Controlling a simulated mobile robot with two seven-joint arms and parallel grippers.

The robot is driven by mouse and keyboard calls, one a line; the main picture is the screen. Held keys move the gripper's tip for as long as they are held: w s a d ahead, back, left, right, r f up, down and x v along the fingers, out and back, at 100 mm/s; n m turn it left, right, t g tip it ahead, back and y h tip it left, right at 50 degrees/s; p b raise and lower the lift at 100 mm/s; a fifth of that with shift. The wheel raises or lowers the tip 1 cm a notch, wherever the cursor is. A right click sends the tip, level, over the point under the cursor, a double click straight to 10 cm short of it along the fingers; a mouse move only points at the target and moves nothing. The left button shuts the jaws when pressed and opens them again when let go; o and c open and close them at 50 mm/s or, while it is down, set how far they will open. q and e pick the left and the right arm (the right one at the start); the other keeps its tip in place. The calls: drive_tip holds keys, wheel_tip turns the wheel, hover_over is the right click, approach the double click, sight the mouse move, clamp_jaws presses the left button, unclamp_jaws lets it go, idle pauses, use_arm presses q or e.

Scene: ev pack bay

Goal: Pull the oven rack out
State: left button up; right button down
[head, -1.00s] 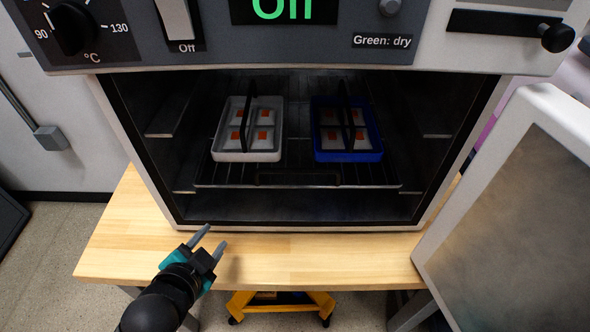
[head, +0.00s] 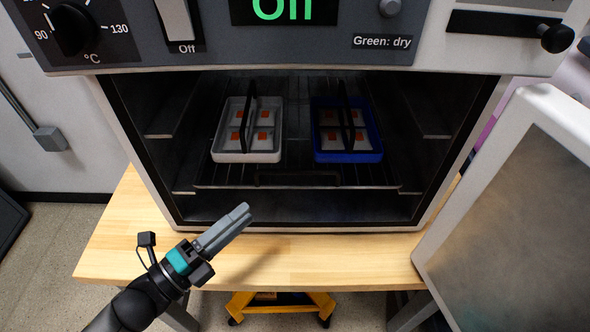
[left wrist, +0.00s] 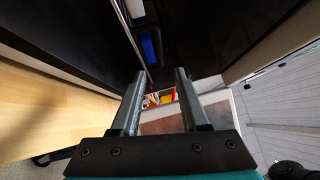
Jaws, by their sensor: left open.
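The oven rack (head: 215,177) is a dark wire shelf inside the open oven (head: 450,200), with a dark handle (head: 298,179) at the middle of its front edge. A white tray (head: 247,156) and a blue tray (head: 348,156), each with a dark upright handle and white items with orange marks, stand on it. My left gripper (head: 240,217) is in front of the oven's lower left, above the table, apart from the rack handle. In the left wrist view its two fingers (left wrist: 156,75) are spread with nothing between them. My right gripper is not in view.
The oven door (head: 510,200) stands open at the right. The wooden table (head: 330,262) is bare in front of the oven. A yellow-framed object (head: 281,303) is below the table. The control panel (head: 215,45) overhangs the opening and reads Off.

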sight(295, 170)
use_arm(q)
drive_tip(key=x, duration=1.4)
drive_tip(key=shift+w+r, duration=0.1)
drive_tip(key=shift+c, duration=0.3)
clamp_jaws()
idle(0.7)
